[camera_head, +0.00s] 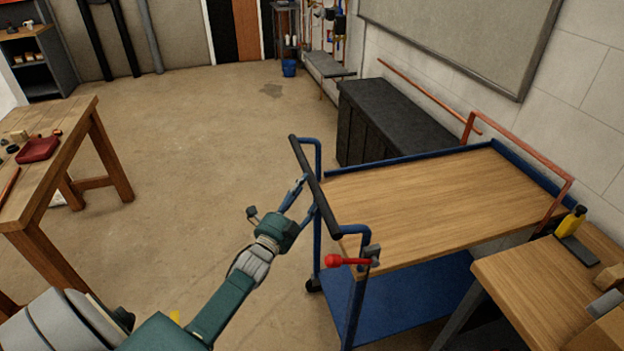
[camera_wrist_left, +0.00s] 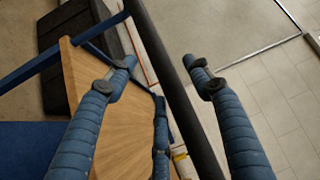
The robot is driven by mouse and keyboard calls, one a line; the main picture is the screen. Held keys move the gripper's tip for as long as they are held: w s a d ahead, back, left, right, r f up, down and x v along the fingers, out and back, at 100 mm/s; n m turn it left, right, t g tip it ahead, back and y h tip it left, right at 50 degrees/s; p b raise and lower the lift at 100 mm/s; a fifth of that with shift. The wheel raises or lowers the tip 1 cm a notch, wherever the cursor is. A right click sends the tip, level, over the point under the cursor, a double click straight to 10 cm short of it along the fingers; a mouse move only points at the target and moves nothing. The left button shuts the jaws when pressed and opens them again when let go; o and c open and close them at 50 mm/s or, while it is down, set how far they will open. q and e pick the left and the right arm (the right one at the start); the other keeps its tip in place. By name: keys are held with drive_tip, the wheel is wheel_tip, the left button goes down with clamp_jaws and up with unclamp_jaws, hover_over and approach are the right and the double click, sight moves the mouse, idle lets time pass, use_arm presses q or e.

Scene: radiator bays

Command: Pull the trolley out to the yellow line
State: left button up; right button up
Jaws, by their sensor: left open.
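The trolley (camera_head: 430,205) has a wooden top, a blue frame and a blue lower shelf (camera_head: 405,300). Its black handle bar (camera_head: 328,218) is on the left side and also crosses the left wrist view (camera_wrist_left: 172,75). My left gripper (camera_head: 307,196) is at the bar's middle. Its fingers (camera_wrist_left: 158,75) are open on either side of the bar, with no clear grip on it. A red-knobbed lever (camera_head: 335,260) is at the trolley's near corner. My right gripper is out of view.
A wooden workbench (camera_head: 85,125) stands at left. A dark cabinet (camera_head: 385,120) is behind the trolley. The floor (camera_head: 205,130) left of the trolley is clear.

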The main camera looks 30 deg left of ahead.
sight(311, 183)
use_arm(q)
drive_tip(key=w, duration=0.3)
drive_tip(key=shift+a+r, duration=0.15)
drive_tip(key=shift+a, duration=0.05)
drive_tip(key=shift+w, duration=0.35)
drive_tip(key=shift+w+r, duration=0.1)
drive_tip(key=shift+w, duration=0.1)
drive_tip(key=c, duration=0.9)
clamp_jaws()
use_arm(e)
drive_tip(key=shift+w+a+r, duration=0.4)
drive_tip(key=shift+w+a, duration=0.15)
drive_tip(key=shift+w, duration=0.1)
